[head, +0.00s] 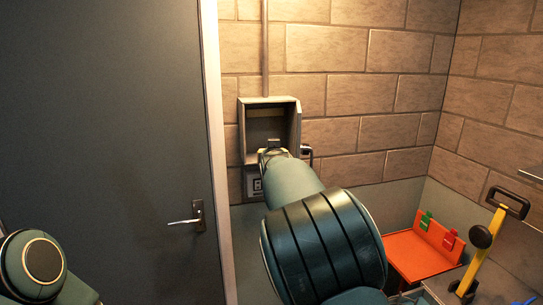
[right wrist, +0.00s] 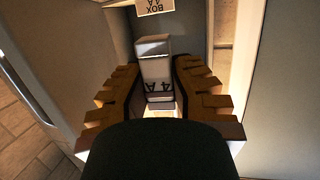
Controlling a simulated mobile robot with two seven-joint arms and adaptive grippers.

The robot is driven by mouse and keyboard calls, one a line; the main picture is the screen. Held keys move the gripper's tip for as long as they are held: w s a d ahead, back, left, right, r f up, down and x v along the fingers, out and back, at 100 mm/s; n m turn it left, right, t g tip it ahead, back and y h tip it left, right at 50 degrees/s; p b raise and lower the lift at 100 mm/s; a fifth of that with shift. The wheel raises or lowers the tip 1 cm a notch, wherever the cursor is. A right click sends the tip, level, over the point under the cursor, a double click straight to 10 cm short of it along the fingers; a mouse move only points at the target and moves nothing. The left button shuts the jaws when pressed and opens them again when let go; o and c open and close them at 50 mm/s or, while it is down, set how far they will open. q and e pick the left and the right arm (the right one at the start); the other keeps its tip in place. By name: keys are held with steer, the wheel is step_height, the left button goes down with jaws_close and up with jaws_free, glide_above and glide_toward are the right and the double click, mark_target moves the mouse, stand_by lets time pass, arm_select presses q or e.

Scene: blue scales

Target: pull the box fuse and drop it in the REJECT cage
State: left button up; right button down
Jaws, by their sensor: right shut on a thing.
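In the head view my right gripper (head: 272,150) is at the lower part of the open grey wall box (head: 296,124), largely hidden by my arm. I cannot tell whether the fuse is seated or free. No REJECT label is readable in either view. My left gripper is out of view; only part of my left arm shows at lower left.
An orange tray (head: 405,252) with green and red tags stands at lower right, beside a yellow lever-like part (head: 482,255) with a black handle. A grey door (head: 110,130) is at left.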

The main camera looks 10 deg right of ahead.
steer(key=shift+r+p, duration=1.05)
steer(key=shift+r, duration=0.7)
steer(key=s+d+b, duration=0.2)
steer(key=s+b, duration=0.3)
steer(key=s, duration=0.8)
steer(key=shift+b, duration=0.3)
stand_by(0.3)
steer(key=s+d+f, duration=0.2)
steer(key=f, duration=0.7)
steer(key=s+d+f+b, duration=0.1)
steer(key=s+d+f, duration=0.1)
steer(key=f, duration=0.7)
steer(key=s+d+f+b, duration=0.1)
steer(key=s+d+f, duration=0.1)
steer(key=f, duration=0.8)
steer(key=shift+s+d+n+y, duration=0.3)
steer(key=shift+s+d+y, duration=0.1)
steer(key=shift+s, duration=0.05)
